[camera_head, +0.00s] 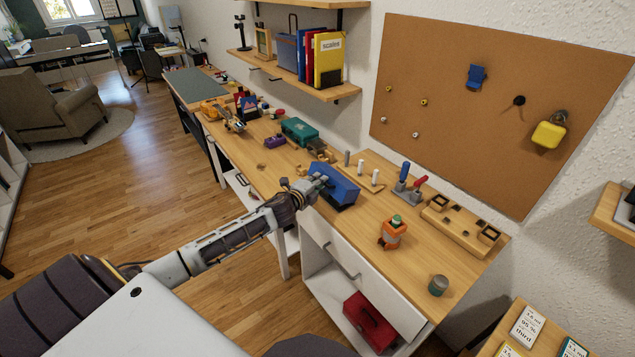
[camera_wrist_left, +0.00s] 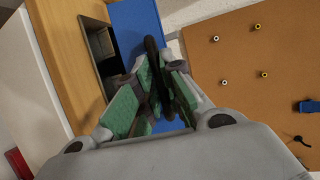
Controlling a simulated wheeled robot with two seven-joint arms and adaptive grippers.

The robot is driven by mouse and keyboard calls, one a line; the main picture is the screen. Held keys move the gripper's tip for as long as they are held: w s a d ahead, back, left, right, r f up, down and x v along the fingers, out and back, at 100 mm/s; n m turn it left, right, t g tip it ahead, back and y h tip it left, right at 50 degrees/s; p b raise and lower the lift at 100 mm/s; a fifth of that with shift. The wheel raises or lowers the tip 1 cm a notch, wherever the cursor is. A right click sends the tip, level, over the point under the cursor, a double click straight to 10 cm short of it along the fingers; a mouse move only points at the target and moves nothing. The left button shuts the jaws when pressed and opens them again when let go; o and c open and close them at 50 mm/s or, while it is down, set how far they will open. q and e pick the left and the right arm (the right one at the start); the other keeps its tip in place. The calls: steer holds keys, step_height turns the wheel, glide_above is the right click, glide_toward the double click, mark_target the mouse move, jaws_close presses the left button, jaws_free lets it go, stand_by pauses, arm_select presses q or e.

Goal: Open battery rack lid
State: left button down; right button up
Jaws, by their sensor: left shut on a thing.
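The battery rack is a dark box with a blue lid (camera_head: 342,184), on the wooden workbench near its front edge. In the left wrist view the blue lid (camera_wrist_left: 138,22) stands raised beside the dark inside of the rack (camera_wrist_left: 101,48), so it looks at least partly open. My left gripper (camera_head: 314,184) reaches the rack from the left. In the left wrist view its green-padded fingers (camera_wrist_left: 156,75) are closed around the dark handle on the lid. The fingers hide part of the lid. My right gripper is not in view.
An orange bottle (camera_head: 393,232) and a small grey jar (camera_head: 438,286) stand right of the rack. A stand with blue and red tools (camera_head: 409,190) and a wooden holder (camera_head: 462,227) are behind. A teal box (camera_head: 299,131) is farther left. A corkboard (camera_head: 497,105) hangs behind.

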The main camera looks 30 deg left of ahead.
mark_target(325, 172)
arm_select(q)
steer(key=shift+w+d+r+p, duration=0.25)
steer(key=shift+w+r+p, duration=0.3)
steer(key=shift+r+p, duration=0.15)
steer(key=shift+w+d+r+p, duration=0.3)
steer(key=shift+w+r+p, duration=0.4)
steer(key=shift+w+r, duration=0.1)
steer(key=w, duration=0.1)
steer(key=w+d+r+p, duration=0.1)
steer(key=w, duration=0.2)
steer(key=shift+d+r+p, duration=0.25)
steer(key=shift+r+p, duration=0.1)
steer(key=shift+p, duration=0.05)
steer(key=shift+w+d+r, duration=0.1)
steer(key=shift+w+d, duration=0.1)
steer(key=shift+w, duration=0.45)
steer(key=shift+w+d+r, duration=0.1)
steer(key=shift+w+d, duration=0.1)
steer(key=shift+w, duration=0.55)
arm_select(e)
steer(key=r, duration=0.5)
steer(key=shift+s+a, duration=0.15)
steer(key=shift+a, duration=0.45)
arm_select(q)
steer(key=c, duration=1.5)
jaws_free()
steer(key=shift+d+r, duration=0.1)
steer(key=shift+c, duration=0.2)
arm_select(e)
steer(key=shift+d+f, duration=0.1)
